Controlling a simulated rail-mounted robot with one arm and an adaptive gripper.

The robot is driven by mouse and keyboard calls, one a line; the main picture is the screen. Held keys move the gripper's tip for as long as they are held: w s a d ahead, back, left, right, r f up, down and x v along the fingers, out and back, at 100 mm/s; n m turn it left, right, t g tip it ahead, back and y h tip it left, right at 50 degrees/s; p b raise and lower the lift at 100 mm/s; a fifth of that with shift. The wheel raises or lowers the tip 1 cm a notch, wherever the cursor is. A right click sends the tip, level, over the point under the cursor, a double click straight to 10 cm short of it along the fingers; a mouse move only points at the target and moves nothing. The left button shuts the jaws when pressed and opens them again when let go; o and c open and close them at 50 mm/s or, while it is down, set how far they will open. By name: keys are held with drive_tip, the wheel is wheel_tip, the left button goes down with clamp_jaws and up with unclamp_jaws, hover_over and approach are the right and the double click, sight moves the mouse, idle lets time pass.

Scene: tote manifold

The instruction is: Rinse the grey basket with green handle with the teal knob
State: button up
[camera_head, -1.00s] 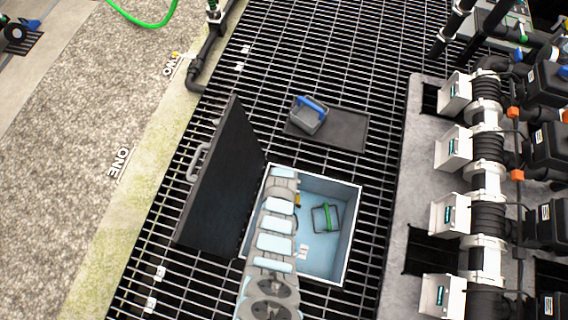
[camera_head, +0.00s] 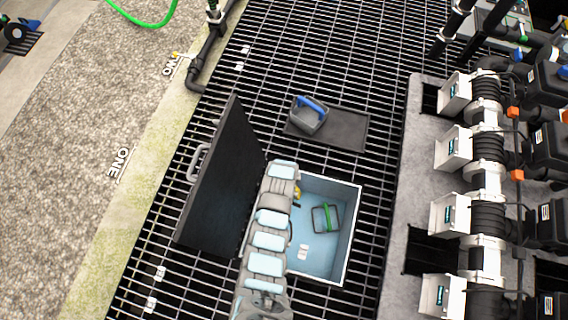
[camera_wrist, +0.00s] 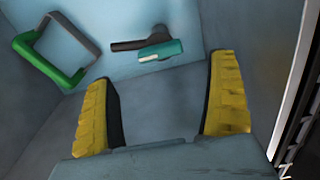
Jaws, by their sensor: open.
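The grey basket with the green handle (camera_head: 326,217) sits inside the open, pale-blue-floored tote (camera_head: 345,250), toward its right side. In the wrist view the basket (camera_wrist: 55,50) is at the upper left, its green handle nearest me. A teal knob (camera_wrist: 160,50) with a dark bar beside it lies against the pale blue surface at upper centre in the wrist view. I cannot pick it out in the head view. My gripper (camera_wrist: 160,75) has its yellow fingers spread wide with nothing between them. It is apart from basket and knob. In the head view my arm mostly hides it at the tote's left side.
A dark lid (camera_head: 222,185) stands tilted open along the tote's left side. A pipe manifold (camera_head: 487,170) runs along the right. Open grating surrounds the tote.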

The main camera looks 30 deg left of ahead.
drive_tip(key=shift+r, duration=2.7)
drive_tip(key=shift+s, duration=0.15)
